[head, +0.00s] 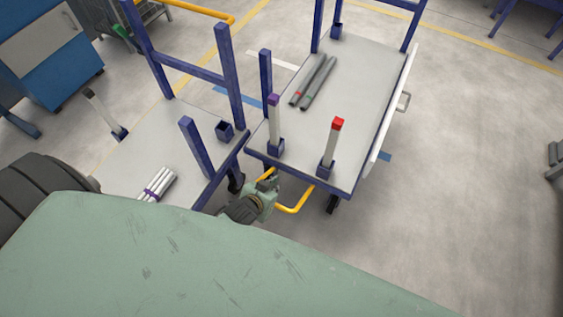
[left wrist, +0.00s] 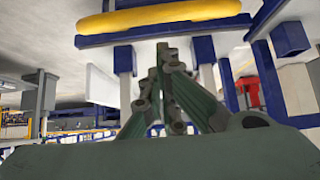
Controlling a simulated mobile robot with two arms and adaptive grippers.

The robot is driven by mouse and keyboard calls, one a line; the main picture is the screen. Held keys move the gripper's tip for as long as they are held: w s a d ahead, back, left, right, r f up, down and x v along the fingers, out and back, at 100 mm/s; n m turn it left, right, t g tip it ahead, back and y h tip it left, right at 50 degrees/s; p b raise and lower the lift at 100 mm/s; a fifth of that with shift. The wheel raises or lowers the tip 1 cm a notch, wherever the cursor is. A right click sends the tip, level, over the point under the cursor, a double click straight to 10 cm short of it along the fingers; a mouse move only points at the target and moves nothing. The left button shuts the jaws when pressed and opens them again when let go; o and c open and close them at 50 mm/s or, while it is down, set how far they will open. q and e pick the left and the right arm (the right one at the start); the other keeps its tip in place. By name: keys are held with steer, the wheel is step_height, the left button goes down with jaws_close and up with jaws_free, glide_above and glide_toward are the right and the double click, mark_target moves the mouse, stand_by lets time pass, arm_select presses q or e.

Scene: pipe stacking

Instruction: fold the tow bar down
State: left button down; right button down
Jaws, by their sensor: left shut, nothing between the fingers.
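The yellow tow bar (head: 294,208) is a loop at the near end of the right-hand cart (head: 350,110). In the head view it sticks out from under the cart's blue front edge. My left gripper (head: 269,181) is at the left side of the loop, close below the cart edge, and hides part of the bar. In the left wrist view the gripper (left wrist: 160,52) is shut and empty, and a thick yellow bar (left wrist: 165,17) crosses just above its fingertips. I cannot tell whether they touch. My right gripper is not in view.
The cart carries two grey pipes (head: 313,82), a purple-topped post (head: 274,125) and a red-topped post (head: 332,145). A second cart (head: 150,140) with bundled white pipes (head: 157,185) stands close on the left. The floor on the right (head: 450,200) is mostly clear.

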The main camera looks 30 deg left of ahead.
arm_select(q)
steer(key=s+f+b, duration=0.6)
steer(key=s+f, duration=0.3)
steer(key=f, duration=0.4)
steer(key=shift+a+f, duration=0.15)
steer(key=shift+f, duration=0.05)
steer(key=shift+r, duration=0.1)
step_height(320, 180, up, 4)
steer(key=w+p, duration=0.2)
steer(key=p, duration=0.2)
steer(key=s+b, duration=0.1)
steer(key=s, duration=0.9)
steer(key=shift+s+a, duration=0.15)
steer(key=shift+s, duration=0.1)
